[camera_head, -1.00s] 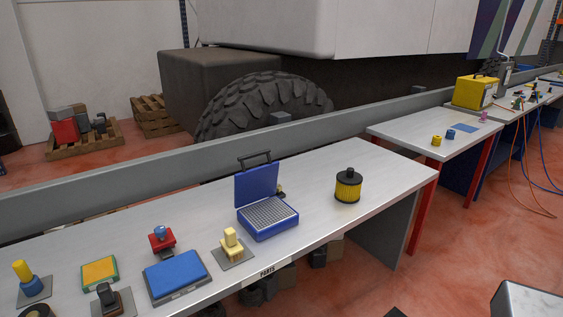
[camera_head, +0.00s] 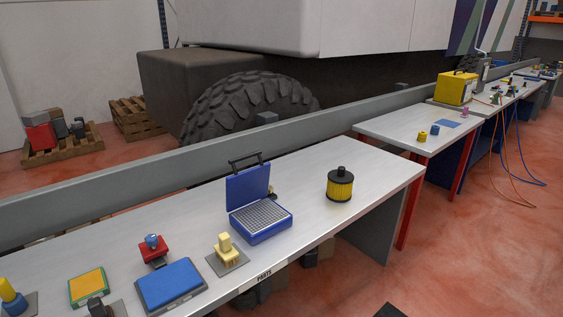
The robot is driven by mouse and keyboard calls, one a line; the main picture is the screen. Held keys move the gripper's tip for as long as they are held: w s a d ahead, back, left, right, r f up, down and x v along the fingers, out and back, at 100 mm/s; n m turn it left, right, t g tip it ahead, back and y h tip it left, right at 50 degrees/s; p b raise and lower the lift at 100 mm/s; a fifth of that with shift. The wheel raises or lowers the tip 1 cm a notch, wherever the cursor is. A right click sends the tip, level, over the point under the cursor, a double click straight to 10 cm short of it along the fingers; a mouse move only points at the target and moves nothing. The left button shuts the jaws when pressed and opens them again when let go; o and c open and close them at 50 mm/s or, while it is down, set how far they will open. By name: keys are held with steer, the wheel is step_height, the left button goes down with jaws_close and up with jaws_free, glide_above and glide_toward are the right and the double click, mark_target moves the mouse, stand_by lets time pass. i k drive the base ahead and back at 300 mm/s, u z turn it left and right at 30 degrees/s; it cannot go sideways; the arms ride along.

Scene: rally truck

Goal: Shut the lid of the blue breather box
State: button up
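The blue breather box (camera_head: 262,229) stands on the near white table, right of the table's middle. Its lid (camera_head: 248,188) is open and stands upright at the back, with a dark handle (camera_head: 245,158) along its top edge. A light grey grid fills the inside of the box. My gripper is not in view.
A yellow filter with a black cap (camera_head: 340,185) stands right of the box. A pale yellow part (camera_head: 225,246) on a grey plate and a flat blue pad (camera_head: 171,285) lie to the left. A low grey rail (camera_head: 170,169) runs behind the table. Red floor is open at the right.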

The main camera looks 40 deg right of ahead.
mark_target(245, 188)
steer(key=z, duration=0.85)
steer(key=k, duration=1)
steer(key=i, duration=0.9)
